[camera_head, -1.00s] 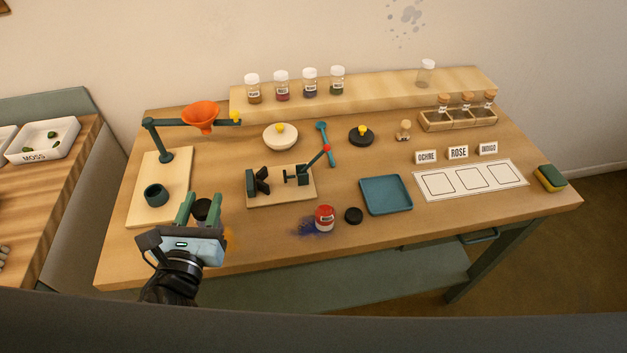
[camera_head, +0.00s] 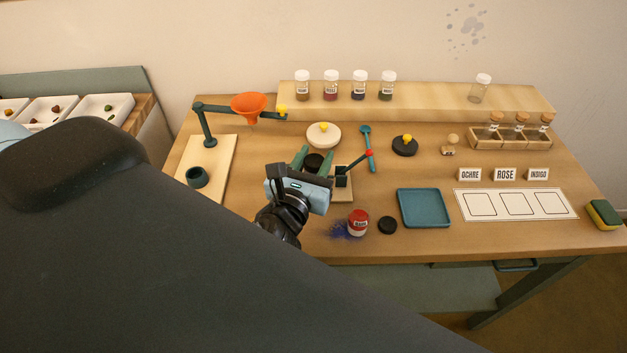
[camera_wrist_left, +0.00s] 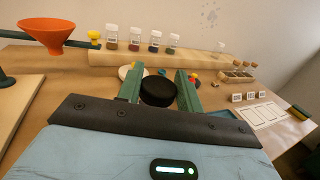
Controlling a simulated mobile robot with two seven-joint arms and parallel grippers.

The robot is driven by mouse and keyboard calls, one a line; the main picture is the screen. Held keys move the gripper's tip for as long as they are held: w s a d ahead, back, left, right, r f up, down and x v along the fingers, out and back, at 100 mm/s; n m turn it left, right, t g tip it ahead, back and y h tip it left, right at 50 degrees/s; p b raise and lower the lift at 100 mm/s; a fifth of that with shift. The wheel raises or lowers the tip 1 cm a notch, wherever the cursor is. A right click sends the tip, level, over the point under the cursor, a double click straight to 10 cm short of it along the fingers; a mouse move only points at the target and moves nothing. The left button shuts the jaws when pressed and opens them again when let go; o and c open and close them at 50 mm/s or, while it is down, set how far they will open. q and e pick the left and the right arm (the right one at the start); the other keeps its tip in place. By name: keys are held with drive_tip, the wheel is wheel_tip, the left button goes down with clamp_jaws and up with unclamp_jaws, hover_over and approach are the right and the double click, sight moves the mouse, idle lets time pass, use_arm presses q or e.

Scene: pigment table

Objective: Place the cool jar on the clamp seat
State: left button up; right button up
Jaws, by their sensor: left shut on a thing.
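My left gripper (camera_head: 312,160) is shut on a jar with a round black lid, taken to be the cool jar (camera_head: 314,164). In the left wrist view the black lid (camera_wrist_left: 158,91) sits between the two green fingers; the jar's body is hidden. The gripper is over the left part of the clamp's wooden board (camera_head: 343,197). It hides most of the clamp and its seat; a dark green block (camera_head: 341,180) and the red-knobbed handle (camera_head: 369,154) show to its right. I cannot tell the gap between jar and seat. My right gripper is not in view.
A red labelled jar (camera_head: 358,223) and a loose black lid (camera_head: 387,225) stand in front of the clamp, beside a blue stain. A blue tray (camera_head: 425,190) lies to the right. An orange funnel (camera_head: 249,106) on a stand is at the left. A white lidded dish (camera_head: 323,135) sits behind.

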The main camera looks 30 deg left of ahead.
use_arm(q)
drive_tip(key=w+a+r+n+g+y, duration=0.2)
drive_tip(key=w+a+r+n+y, duration=0.15)
drive_tip(key=w+a+y, duration=0.2)
wheel_tip(320, 180, down, 6)
drive_tip(key=b, duration=0.1)
drive_tip(key=shift+w+d+n+y+b, duration=0.2)
drive_tip(key=shift+w+n+y+b, duration=0.15)
drive_tip(key=shift+w+n, duration=0.1)
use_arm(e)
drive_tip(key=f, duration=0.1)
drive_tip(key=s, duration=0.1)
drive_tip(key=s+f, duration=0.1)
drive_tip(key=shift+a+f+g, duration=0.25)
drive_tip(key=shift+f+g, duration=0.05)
use_arm(q)
wheel_tip(320, 180, down, 5)
drive_tip(key=shift+r+b, duration=0.1)
drive_tip(key=shift+b, duration=0.55)
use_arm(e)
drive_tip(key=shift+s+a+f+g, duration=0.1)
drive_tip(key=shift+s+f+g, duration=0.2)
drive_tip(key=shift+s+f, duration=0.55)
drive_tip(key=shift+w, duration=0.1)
use_arm(q)
drive_tip(key=o, duration=1.1)
